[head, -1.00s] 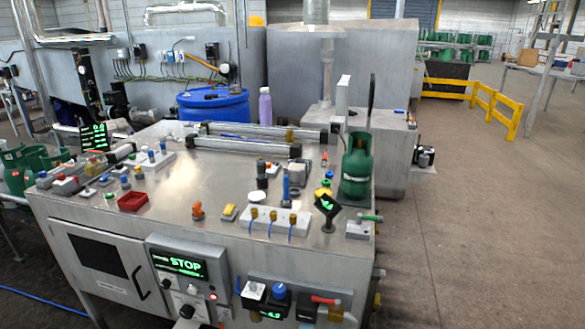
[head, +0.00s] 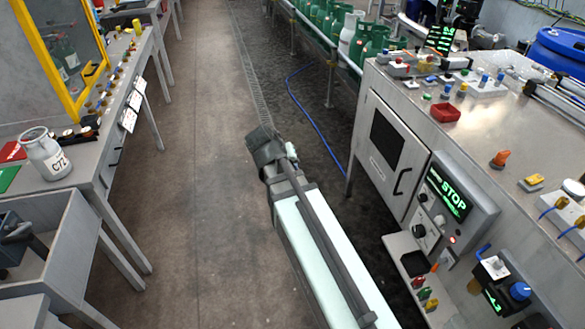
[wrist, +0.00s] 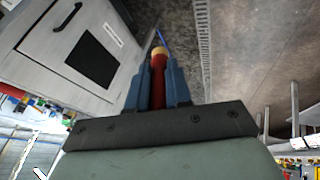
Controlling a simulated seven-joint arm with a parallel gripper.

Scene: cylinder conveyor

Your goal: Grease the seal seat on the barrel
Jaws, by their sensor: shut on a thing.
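My gripper shows in the wrist view (wrist: 158,85), its blue fingers shut on a red stick (wrist: 158,78) with a pale yellow tip. The stick points away from the wrist, above the floor. In the head view the dark end of my arm hangs over the aisle, left of the steel bench (head: 470,150); the fingers and the stick cannot be made out there. Long metal tubes (head: 562,100) lie on that bench at the right edge, partly cut off. I cannot tell which part is the seal seat. A blue drum (head: 560,50) stands behind the bench.
A side table (head: 115,130) on the left carries a white canister marked C72 (head: 45,155). The bench front has a STOP panel (head: 448,195) and a small shelf. Green gas cylinders (head: 368,42) line a conveyor at the back.

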